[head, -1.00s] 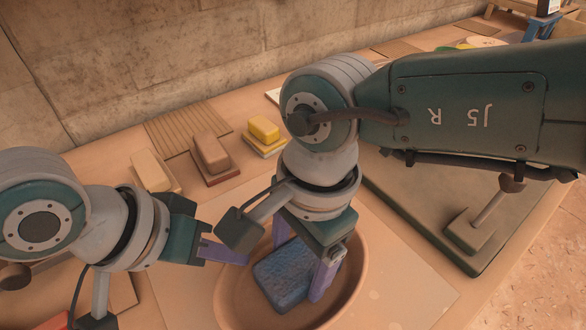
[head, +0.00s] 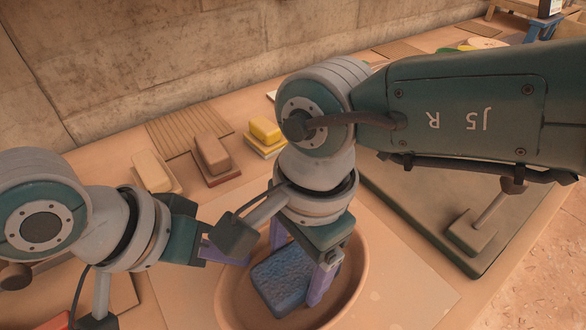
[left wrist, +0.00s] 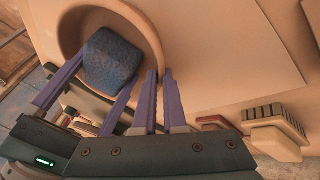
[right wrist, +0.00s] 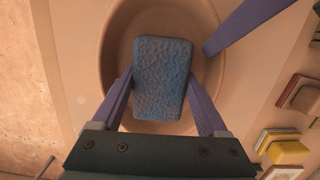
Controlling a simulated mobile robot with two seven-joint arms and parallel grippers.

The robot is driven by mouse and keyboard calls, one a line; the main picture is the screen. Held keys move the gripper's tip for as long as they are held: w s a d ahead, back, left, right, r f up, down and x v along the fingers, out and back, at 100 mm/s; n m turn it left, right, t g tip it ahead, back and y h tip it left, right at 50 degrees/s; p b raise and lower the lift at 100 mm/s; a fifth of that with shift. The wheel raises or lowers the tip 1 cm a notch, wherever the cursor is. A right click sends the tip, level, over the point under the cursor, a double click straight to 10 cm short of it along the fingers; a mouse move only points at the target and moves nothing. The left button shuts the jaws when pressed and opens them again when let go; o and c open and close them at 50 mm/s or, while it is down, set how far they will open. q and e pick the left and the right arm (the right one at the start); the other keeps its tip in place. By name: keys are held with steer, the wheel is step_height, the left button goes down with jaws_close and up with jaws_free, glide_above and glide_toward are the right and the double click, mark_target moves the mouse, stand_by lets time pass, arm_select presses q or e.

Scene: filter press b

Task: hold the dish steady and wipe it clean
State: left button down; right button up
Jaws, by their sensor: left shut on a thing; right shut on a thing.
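The dish (head: 355,292) is a shallow brown oval bowl on a pale mat, cut off by the bottom edge of the head view. My left gripper (head: 222,254) is shut on its rim; the left wrist view shows the two purple fingers (left wrist: 160,100) either side of the dish wall (left wrist: 158,50). My right gripper (head: 301,265) points down into the dish, shut on a blue textured sponge (head: 281,277). In the right wrist view its fingers grip the sponge (right wrist: 162,75) by both long sides, over the dish floor. The sponge's underside is hidden.
Behind the dish stand a cream block (head: 152,170), a brown block (head: 212,152) and a yellow block (head: 265,129) on small bases. A ribbed board (head: 180,130) lies near the wall. A dark-edged slab with a handled tool (head: 478,232) is on the right.

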steer(key=shift+w+d, duration=0.25)
steer(key=shift+d, duration=0.15)
steer(key=shift+s+a, duration=0.6)
steer(key=shift+a, duration=0.2)
stand_by(0.7)
steer(key=shift+d, duration=0.1)
stand_by(1.0)
steer(key=shift+w+d+f, duration=0.1)
steer(key=shift+w+d, duration=0.55)
steer(key=shift+d, duration=0.1)
steer(key=shift+s+a, duration=0.1)
